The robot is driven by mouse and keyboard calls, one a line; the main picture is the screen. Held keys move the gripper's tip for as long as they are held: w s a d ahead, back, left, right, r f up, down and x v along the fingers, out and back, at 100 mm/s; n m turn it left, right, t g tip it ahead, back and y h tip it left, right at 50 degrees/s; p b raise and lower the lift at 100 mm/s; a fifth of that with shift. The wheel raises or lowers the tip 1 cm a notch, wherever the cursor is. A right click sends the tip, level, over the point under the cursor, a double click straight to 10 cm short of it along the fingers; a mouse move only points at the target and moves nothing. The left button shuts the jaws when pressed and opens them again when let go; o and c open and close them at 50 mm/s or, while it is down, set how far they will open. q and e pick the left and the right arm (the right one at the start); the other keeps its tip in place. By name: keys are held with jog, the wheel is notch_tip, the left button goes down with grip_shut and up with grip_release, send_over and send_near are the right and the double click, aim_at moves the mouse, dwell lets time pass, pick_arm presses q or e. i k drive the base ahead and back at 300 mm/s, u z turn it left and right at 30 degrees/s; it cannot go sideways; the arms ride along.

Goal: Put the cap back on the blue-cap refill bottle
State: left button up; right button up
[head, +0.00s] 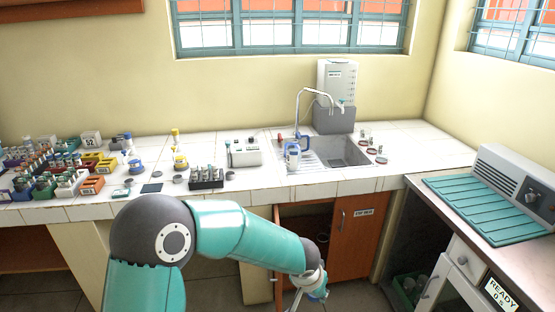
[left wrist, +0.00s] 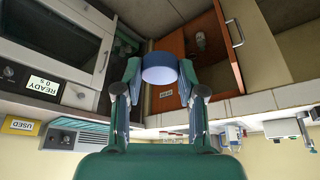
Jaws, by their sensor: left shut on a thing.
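My left gripper (head: 314,284) hangs in front of the counter, low before the open cabinet under the sink. In the left wrist view its fingers (left wrist: 160,72) are shut on a blue round piece (left wrist: 160,66) that looks like a cap. A whitish container with blue parts (head: 293,156) stands on the counter at the sink's left edge. A smaller blue-and-white container (head: 136,166) stands farther left. I cannot tell which is the refill bottle. My right gripper is not in view.
The sink (head: 345,152) has a tall tap (head: 299,110). Left of it are a white device (head: 243,151), a dark vial rack (head: 206,178) and yellow-topped bottles. An orange cabinet door (head: 352,240) is near my gripper. A grey machine (head: 515,180) is at right.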

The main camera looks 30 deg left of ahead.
aim_at(294, 149)
jog(key=z, duration=1.35)
jog(key=i, duration=0.1)
jog(key=u, duration=2.55)
